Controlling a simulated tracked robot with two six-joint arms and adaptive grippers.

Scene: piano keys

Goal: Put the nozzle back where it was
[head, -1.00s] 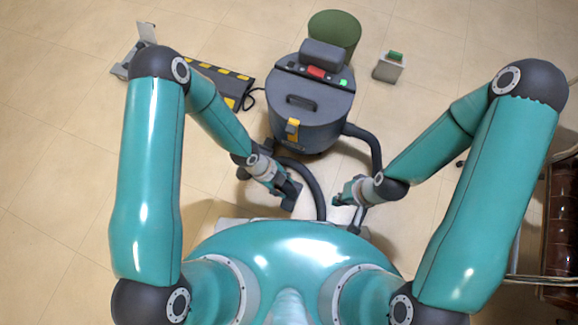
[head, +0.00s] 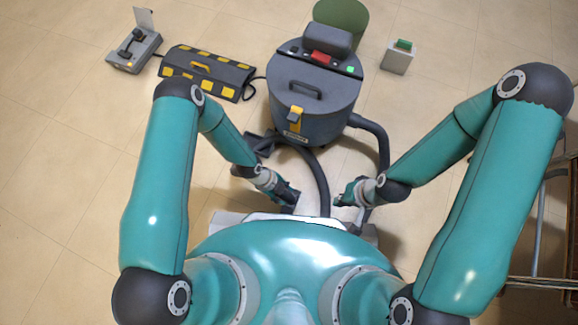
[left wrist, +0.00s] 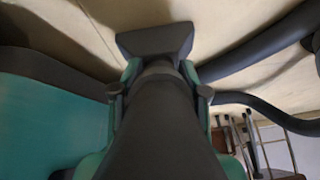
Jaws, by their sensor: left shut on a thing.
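The nozzle (left wrist: 155,40) is dark grey with a flared, flat end. In the left wrist view it lies between the fingers of my left gripper (left wrist: 160,92), its flared end pointing away from the camera. In the head view my left gripper (head: 288,197) is low in front of the vacuum cleaner (head: 310,95), left of the hose (head: 318,175). The nozzle is hard to make out there. My right gripper (head: 347,194) is right of the hose, beside a thin tube; its finger opening is too small to judge.
A dark hose (head: 380,145) also curves down the vacuum's right side. A striped yellow-and-black case (head: 208,72) and a grey device (head: 132,50) stand at the far left. A green bin (head: 345,15) and a small pale box (head: 398,58) are behind. Floor at the left is open.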

